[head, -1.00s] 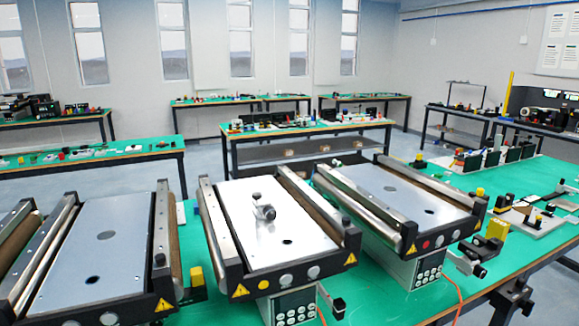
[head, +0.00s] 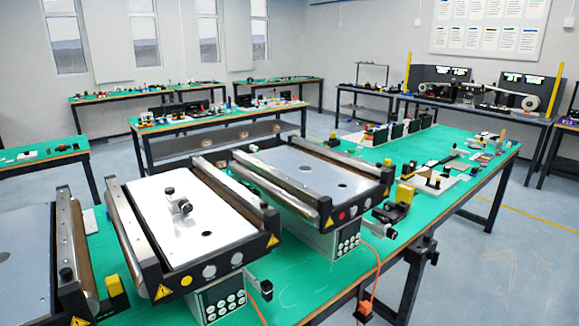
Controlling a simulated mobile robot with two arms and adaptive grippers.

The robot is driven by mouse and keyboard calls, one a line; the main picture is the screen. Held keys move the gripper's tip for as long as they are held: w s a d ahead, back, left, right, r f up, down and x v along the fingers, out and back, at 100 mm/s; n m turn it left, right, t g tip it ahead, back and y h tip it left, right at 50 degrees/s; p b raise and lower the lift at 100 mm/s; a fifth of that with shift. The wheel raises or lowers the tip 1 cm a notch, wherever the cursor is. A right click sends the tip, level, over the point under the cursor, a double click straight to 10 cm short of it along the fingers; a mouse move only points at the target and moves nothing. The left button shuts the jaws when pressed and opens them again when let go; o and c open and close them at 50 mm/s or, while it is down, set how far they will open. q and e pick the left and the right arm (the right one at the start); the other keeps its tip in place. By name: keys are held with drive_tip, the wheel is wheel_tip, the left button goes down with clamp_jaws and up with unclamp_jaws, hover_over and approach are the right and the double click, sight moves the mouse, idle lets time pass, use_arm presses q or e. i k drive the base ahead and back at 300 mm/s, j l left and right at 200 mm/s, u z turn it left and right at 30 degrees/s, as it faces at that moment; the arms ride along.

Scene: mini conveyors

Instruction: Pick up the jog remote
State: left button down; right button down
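I cannot pick out the jog remote with certainty. An orange cable (head: 375,270) runs from the right mini conveyor (head: 305,177) over the table's front edge. A small orange and black piece (head: 364,309) shows at its lower end, too small to identify. Keypads with several round buttons are on the front boxes of the right conveyor (head: 347,241) and the middle conveyor (head: 217,304). Neither of my grippers is in the head view.
The green table (head: 310,283) carries the conveyors and small fixtures (head: 432,182) at right. Open floor (head: 500,270) lies right of the table.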

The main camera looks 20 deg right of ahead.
sight(403, 194)
drive_tip(key=l+z, duration=0.15)
drive_tip(key=z, duration=1.05)
drive_tip(key=i+u, duration=0.1)
drive_tip(key=u, duration=0.3)
drive_tip(key=i+l+u, duration=0.1)
drive_tip(key=u, duration=0.25)
drive_tip(key=i+l+u, duration=0.1)
drive_tip(key=l+u, duration=0.15)
drive_tip(key=u, duration=0.15)
drive_tip(key=i+l+u, duration=0.2)
drive_tip(key=l, duration=0.35)
drive_tip(key=i+l+u, duration=0.2)
drive_tip(key=l, duration=0.35)
drive_tip(key=l+u, duration=0.15)
drive_tip(key=l, duration=0.4)
drive_tip(key=i+l+u, duration=0.2)
drive_tip(key=l, duration=0.4)
